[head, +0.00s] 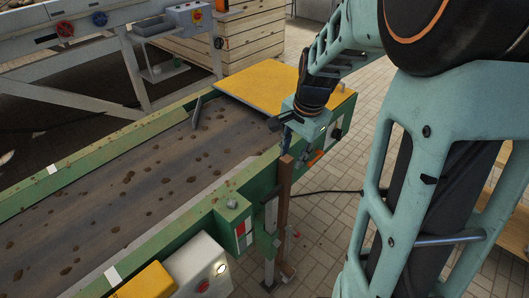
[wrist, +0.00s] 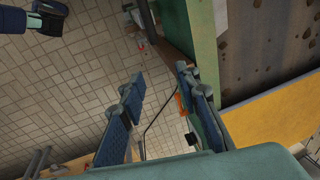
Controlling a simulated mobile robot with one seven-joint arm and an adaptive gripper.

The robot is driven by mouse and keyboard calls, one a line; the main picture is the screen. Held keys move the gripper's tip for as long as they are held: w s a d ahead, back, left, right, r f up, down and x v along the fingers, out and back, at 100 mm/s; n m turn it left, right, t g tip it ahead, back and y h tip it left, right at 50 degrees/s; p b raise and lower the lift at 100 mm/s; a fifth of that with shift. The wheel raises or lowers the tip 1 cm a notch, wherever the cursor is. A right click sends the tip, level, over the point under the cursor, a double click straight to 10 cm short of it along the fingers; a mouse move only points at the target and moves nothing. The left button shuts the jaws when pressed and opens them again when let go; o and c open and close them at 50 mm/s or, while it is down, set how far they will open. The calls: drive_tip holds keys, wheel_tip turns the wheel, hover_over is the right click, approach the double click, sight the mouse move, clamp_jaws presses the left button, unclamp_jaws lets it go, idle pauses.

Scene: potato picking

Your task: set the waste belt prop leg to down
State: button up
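The waste belt (head: 120,190) is a dark, dirt-specked belt in a green frame. An upright brown bar (head: 284,215), which looks like the prop leg, stands against its near side; its lower end is near the floor. In the wrist view a brown bar (wrist: 174,30) shows at the top, beside the green frame. My gripper (head: 286,146) is at the frame's near side, just above the bar's top; I cannot tell whether they touch. In the wrist view my gripper (wrist: 159,76) has its blue fingers apart, with only floor and a cable seen between them.
A yellow plate (head: 262,84) covers the belt's far end. A grey box with a red button (head: 200,268) sits on the near side. A grey metal leg (head: 270,225) stands beside the brown bar. A black cable (head: 330,191) lies on the tiled floor. Wooden crates (head: 240,40) stand behind.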

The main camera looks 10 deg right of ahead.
sight(273, 191)
drive_tip(key=shift+g+y, duration=0.4)
drive_tip(key=a+f, duration=0.1)
drive_tip(key=f, duration=0.3)
drive_tip(key=a+f, duration=0.2)
drive_tip(key=f, duration=0.2)
drive_tip(key=a+f, duration=0.2)
drive_tip(key=f, duration=0.2)
drive_tip(key=shift+s+f, duration=0.15)
drive_tip(key=shift+s, duration=0.2)
drive_tip(key=shift+c, duration=0.2)
clamp_jaws()
